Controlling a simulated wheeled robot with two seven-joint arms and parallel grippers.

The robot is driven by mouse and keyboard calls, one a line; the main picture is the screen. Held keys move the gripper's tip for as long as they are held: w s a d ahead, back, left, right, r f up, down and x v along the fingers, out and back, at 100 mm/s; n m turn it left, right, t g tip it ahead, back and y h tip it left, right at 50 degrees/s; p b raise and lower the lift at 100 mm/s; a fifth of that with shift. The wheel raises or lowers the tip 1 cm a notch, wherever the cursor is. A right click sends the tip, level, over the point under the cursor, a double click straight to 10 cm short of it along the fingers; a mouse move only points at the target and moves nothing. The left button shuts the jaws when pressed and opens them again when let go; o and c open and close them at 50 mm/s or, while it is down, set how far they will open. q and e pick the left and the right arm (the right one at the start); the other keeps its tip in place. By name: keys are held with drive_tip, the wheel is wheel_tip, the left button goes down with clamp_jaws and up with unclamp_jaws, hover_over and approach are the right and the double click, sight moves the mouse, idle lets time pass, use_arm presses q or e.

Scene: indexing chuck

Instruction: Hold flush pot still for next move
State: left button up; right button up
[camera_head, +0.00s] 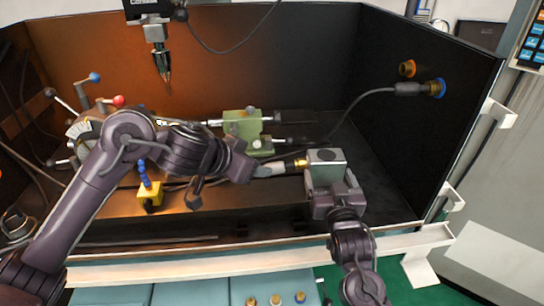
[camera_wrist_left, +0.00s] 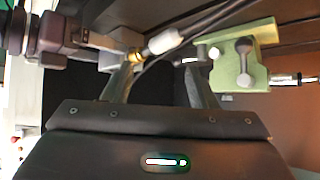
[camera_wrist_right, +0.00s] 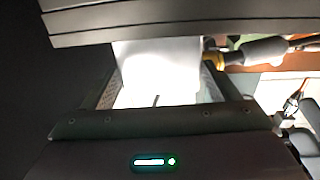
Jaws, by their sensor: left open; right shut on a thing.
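The flush pot (camera_head: 325,157) is a grey-white block with a dark round mark on top. My right gripper (camera_head: 334,190) is shut on it from the front; the block shows between its fingers in the right wrist view (camera_wrist_right: 160,72). A brass fitting (camera_head: 300,163) sticks out of the pot's left side, and a grey hose plug (camera_head: 270,170) meets it in line. My left gripper (camera_head: 246,168) is beside the plug. In the left wrist view its fingers (camera_wrist_left: 158,78) are apart, with the plug (camera_wrist_left: 167,41) beyond the tips. The exact seating of the plug is too small to tell.
A green tailstock (camera_head: 242,130) stands behind the left gripper. A yellow block with a blue hose (camera_head: 149,195) is to the left. A cable with a grey connector (camera_head: 410,89) reaches a blue-ringed port (camera_head: 437,88) on the right wall. A pale front rail (camera_head: 250,262) borders the enclosure.

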sight(275, 166)
use_arm(q)
wheel_tip(275, 166, up, 4)
drive_tip(key=w+d+m+g+y, duration=0.1)
drive_tip(key=d+m+g+y, duration=0.15)
drive_tip(key=m, duration=0.65)
drive_tip(key=x, duration=1.2)
drive_tip(key=shift+w+a+f, duration=0.1)
drive_tip(key=shift+w+a, duration=0.1)
clamp_jaws()
drive_tip(key=shift+a+f, duration=0.1)
drive_tip(key=shift+a, duration=0.35)
drive_tip(key=shift+s+a+f, duration=0.15)
drive_tip(key=shift+a+f, duration=0.05)
drive_tip(key=shift+a, duration=0.85)
drive_tip(key=shift+s+a+f, duration=0.15)
drive_tip(key=shift+a, duration=0.9)
